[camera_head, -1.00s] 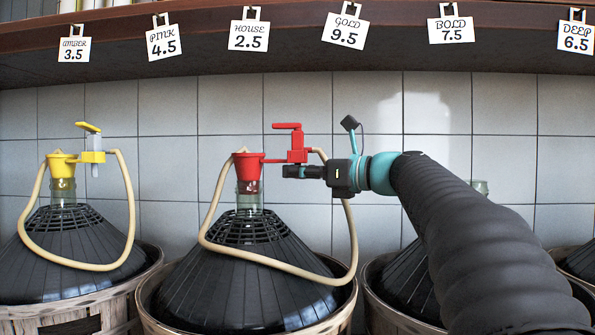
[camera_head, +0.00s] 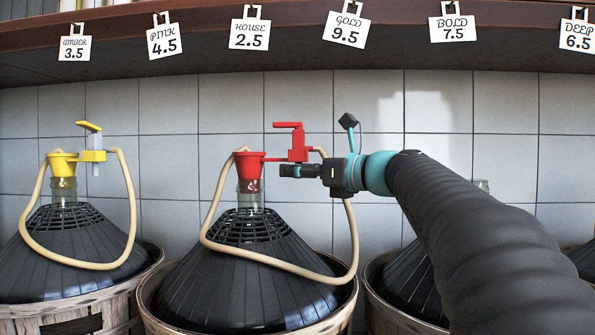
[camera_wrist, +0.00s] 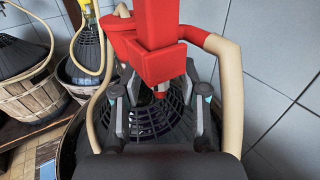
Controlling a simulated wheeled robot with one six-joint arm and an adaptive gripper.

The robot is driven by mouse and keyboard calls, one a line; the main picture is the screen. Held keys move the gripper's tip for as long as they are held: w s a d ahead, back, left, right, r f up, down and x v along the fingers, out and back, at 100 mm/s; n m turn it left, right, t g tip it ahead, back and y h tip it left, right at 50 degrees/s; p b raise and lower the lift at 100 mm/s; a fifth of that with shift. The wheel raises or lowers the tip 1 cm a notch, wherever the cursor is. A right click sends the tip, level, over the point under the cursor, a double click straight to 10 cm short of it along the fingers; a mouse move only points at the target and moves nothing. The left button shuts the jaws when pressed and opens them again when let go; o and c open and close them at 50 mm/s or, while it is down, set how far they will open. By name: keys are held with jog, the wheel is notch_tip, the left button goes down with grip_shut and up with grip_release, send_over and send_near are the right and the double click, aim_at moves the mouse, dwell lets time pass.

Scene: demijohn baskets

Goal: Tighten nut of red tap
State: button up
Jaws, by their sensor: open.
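The red tap (camera_head: 297,148) with its lever on top sits beside a red funnel-shaped stopper (camera_head: 249,165) in the neck of a demijohn. My gripper (camera_head: 290,171) reaches in from the right, level, just below the tap's body. In the wrist view the red tap (camera_wrist: 160,60) hangs over the space between my two open fingers (camera_wrist: 160,95). The head view hides the nut behind my gripper.
A beige hose (camera_head: 350,235) loops down from the red tap past my gripper. A yellow tap (camera_head: 94,155) on another demijohn stands at the left. A tiled wall (camera_head: 365,105) is behind, and a shelf (camera_head: 200,50) with price tags runs above.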

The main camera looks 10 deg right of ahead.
jog(key=v, duration=1.2)
